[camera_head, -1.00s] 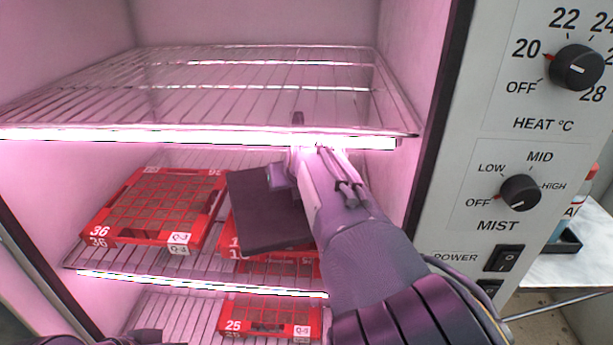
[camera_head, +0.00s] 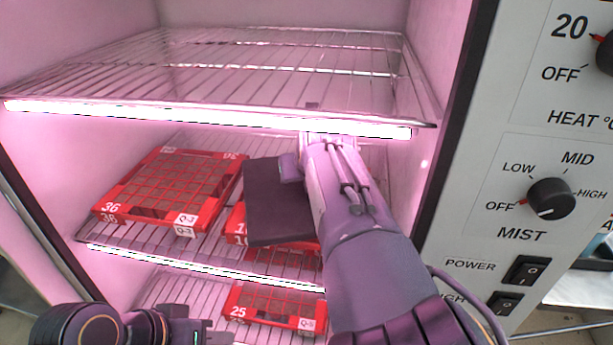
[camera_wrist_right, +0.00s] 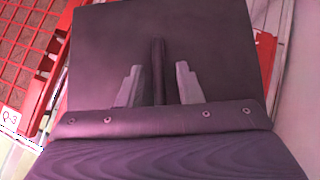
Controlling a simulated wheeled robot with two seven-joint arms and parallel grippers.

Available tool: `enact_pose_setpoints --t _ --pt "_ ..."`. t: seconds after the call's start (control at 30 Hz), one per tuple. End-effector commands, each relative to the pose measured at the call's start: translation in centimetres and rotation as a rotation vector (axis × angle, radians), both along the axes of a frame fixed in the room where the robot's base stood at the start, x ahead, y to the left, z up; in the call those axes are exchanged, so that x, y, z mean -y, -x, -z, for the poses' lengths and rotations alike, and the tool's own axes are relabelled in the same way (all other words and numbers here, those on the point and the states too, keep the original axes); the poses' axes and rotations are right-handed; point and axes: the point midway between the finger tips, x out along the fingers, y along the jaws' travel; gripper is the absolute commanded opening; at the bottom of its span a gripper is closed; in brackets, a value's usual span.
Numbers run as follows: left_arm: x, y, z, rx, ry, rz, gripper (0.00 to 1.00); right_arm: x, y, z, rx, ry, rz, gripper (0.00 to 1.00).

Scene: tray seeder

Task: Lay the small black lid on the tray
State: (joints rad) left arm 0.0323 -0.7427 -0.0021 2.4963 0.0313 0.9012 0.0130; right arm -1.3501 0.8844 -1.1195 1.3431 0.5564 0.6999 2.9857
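The black lid (camera_head: 275,210) is flat and dark, over a red tray (camera_head: 237,238) on the middle shelf, covering most of it. Whether it rests fully on the tray cannot be told. My right arm reaches in above it; its gripper is largely hidden in the head view. In the right wrist view the lid (camera_wrist_right: 215,50) fills the middle, and the right gripper's fingers (camera_wrist_right: 158,85) stand apart on either side of its raised ridge, with gaps visible. My left gripper (camera_head: 202,336) is at the bottom left edge, outside the shelves, partly cut off.
A red tray marked 36 (camera_head: 150,218) stands left of the lid on the same shelf. A tray marked 25 (camera_head: 262,316) is on the shelf below. A wire shelf with a light strip (camera_head: 200,116) hangs just above my right arm. The control panel (camera_head: 480,235) is at right.

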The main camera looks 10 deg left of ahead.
Motion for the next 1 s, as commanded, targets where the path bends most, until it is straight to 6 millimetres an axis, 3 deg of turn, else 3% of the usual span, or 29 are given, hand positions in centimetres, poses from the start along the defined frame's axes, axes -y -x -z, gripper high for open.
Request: enact_pose_setpoints --t 0.17,0.6,0.8,1.0 --pt "0.0 0.0 -0.7 0.000 0.000 0.000 0.36 0.4 1.3 -1.1 0.000 -0.003 -0.001 0.32" --pt "0.0 0.0 -1.4 0.000 0.000 0.000 0.36 4.0 9.9 -1.0 0.001 -0.001 -0.004 0.32" --pt "0.0 0.0 -1.7 0.000 0.000 0.000 0.36 4.8 11.5 -1.0 0.002 -0.001 -0.001 0.32" --pt "0.0 0.0 -1.7 0.000 0.000 0.000 0.36 5.0 11.8 -0.8 0.001 -0.001 0.001 0.32"
